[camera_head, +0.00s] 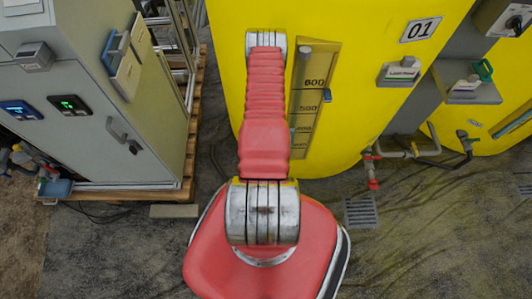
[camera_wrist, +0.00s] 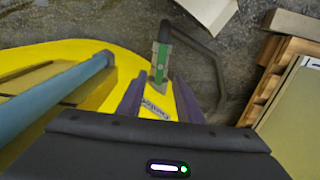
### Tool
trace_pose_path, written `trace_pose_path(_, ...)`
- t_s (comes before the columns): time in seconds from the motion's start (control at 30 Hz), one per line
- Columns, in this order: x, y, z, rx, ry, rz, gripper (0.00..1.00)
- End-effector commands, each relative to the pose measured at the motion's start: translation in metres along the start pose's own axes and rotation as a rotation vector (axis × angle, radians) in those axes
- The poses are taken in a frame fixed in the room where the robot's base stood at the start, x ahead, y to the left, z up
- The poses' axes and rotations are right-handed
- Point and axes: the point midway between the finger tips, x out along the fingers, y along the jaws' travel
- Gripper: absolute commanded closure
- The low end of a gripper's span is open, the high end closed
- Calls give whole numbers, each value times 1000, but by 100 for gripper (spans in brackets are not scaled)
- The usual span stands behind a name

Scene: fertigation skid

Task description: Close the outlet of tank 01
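Tank 01 (camera_head: 350,130) is a large yellow tank with an "01" plate (camera_head: 420,29) in the head view. Low at its right side is a grey outlet pipe (camera_head: 397,154) with small red parts (camera_head: 373,184); the valve's position is too small to tell. In the wrist view, yellow tank surface (camera_wrist: 100,60) fills the left. My gripper (camera_wrist: 158,88) shows there as two purple-grey fingers, apart. Between and beyond them is an upright grey-and-green part (camera_wrist: 160,62) that I cannot identify. I see no contact. My arm hides the gripper in the head view.
A grey cabinet (camera_head: 90,90) stands on a wooden pallet (camera_head: 190,165) at left. A level scale (camera_head: 307,95) runs down the tank. A floor drain (camera_head: 360,211) lies below the outlet pipe. A second yellow tank (camera_head: 490,105) stands at right. A dark curved hose or pipe (camera_wrist: 213,62) shows in the wrist view.

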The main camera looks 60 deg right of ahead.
Motion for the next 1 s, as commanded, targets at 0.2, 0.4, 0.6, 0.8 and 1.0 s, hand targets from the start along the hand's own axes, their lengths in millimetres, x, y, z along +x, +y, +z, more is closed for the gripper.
trace_pose_path(0.2, 24, 0, 1, 0, -1, 0, 67)
trace_pose_path(0.4, 46, 0, 0, 0, -1, 0, 67)
trace_pose_path(0.6, 66, 0, 0, -1, -1, 0, 67)
trace_pose_path(0.8, 78, 0, 0, -1, -1, 0, 67)
trace_pose_path(1.0, 81, 0, 0, 0, -1, 0, 67)
